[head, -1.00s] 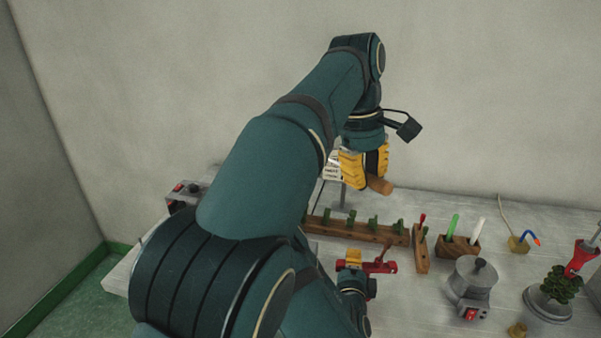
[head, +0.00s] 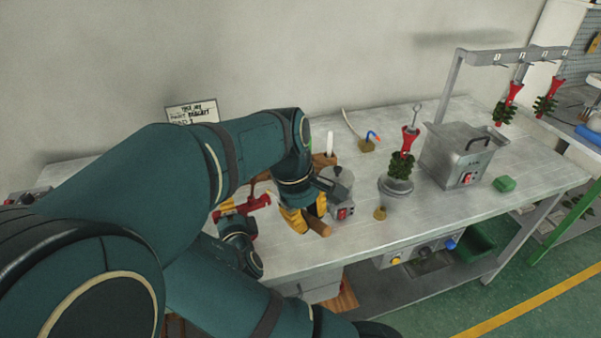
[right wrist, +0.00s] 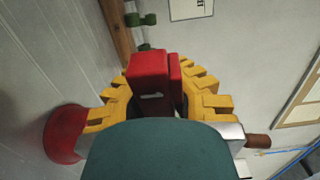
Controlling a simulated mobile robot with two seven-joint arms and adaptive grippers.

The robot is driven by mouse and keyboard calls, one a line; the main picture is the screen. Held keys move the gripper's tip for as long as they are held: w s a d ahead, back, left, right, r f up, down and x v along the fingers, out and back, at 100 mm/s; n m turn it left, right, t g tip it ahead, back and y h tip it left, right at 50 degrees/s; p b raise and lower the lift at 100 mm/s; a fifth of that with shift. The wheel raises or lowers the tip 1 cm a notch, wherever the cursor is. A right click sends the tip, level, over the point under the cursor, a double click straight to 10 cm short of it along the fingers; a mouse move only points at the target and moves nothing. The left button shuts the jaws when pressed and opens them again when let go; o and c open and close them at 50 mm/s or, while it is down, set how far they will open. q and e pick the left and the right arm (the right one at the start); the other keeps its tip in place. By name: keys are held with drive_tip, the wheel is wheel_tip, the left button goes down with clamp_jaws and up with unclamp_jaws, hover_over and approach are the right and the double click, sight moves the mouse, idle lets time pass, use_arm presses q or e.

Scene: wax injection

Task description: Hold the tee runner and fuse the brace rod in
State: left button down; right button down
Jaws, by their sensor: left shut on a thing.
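My left gripper (head: 303,218) is shut on a brown, wooden-looking cylindrical handle (head: 320,229), just left of and in front of the grey pot. The rest of the held thing is hidden. In the right wrist view the red block of the runner (right wrist: 150,85) sits between the yellow fingers. A brown cylinder end (right wrist: 257,140) shows at that view's right. I cannot identify the brace rod.
The grey pot (head: 339,189) stands beside my left gripper, with a white rod (head: 330,142) behind it. A red-handled green tree (head: 402,160) stands on a grey base.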

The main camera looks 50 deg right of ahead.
use_arm(q)
drive_tip(key=w+f, duration=0.4)
drive_tip(key=f, duration=0.1)
drive_tip(key=shift+w+a, duration=0.25)
drive_tip(key=shift+a, duration=0.05)
idle(0.4)
drive_tip(key=shift+s, duration=0.1)
idle(0.4)
drive_tip(key=shift+w+d+f, duration=0.1)
drive_tip(key=shift+w+f, duration=0.05)
drive_tip(key=shift+w, duration=0.7)
idle(2.4)
drive_tip(key=shift+s, duration=0.1)
idle(0.4)
drive_tip(key=s+r, duration=0.1)
drive_tip(key=s, duration=0.1)
drive_tip(key=s+r, duration=0.1)
drive_tip(key=shift+s+a+r, duration=0.25)
drive_tip(key=shift+s+r, duration=0.05)
drive_tip(key=shift+s, duration=0.1)
